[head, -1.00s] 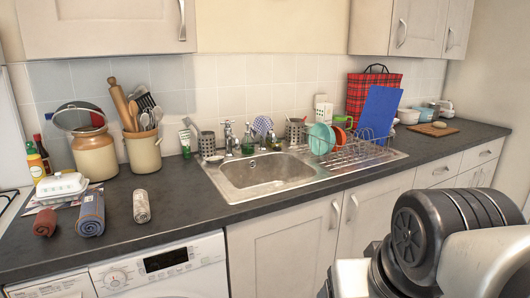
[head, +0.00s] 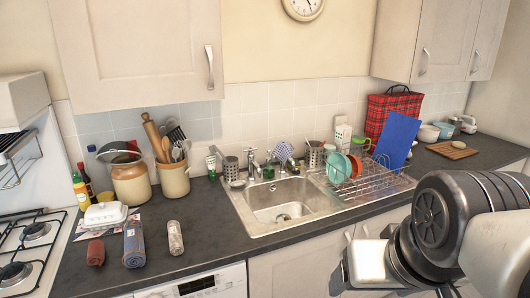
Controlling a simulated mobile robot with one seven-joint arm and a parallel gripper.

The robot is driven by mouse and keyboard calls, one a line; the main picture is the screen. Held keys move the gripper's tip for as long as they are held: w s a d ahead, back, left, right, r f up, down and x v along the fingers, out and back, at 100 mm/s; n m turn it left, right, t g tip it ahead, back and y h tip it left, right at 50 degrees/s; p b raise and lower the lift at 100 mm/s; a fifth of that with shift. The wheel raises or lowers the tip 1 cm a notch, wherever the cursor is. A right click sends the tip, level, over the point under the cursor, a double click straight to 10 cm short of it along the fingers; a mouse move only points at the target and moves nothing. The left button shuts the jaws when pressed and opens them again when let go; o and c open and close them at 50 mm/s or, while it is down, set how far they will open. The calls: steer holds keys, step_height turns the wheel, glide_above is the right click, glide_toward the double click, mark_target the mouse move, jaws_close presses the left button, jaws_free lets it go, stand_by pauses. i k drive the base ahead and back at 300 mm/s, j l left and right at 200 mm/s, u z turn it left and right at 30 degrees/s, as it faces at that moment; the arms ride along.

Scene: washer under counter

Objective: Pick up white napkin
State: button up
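A small rolled white napkin (head: 175,237) with a faint pattern lies on the dark counter, left of the sink. It is the rightmost of three rolled cloths, apart from the blue roll (head: 134,244) and the shorter reddish-brown roll (head: 95,252). Nothing covers it. Part of my arm fills the lower right of the head view, well to the right of the napkin. I cannot make out my gripper's fingers in this view.
A white egg-carton-like box (head: 105,215) sits behind the rolls. Jars and a utensil crock (head: 174,180) stand against the wall. The sink (head: 283,203) and dish rack (head: 362,183) lie right. A gas stove (head: 30,245) is at left. The counter around the napkin is clear.

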mark_target(177, 246)
steer(key=u, duration=1.2)
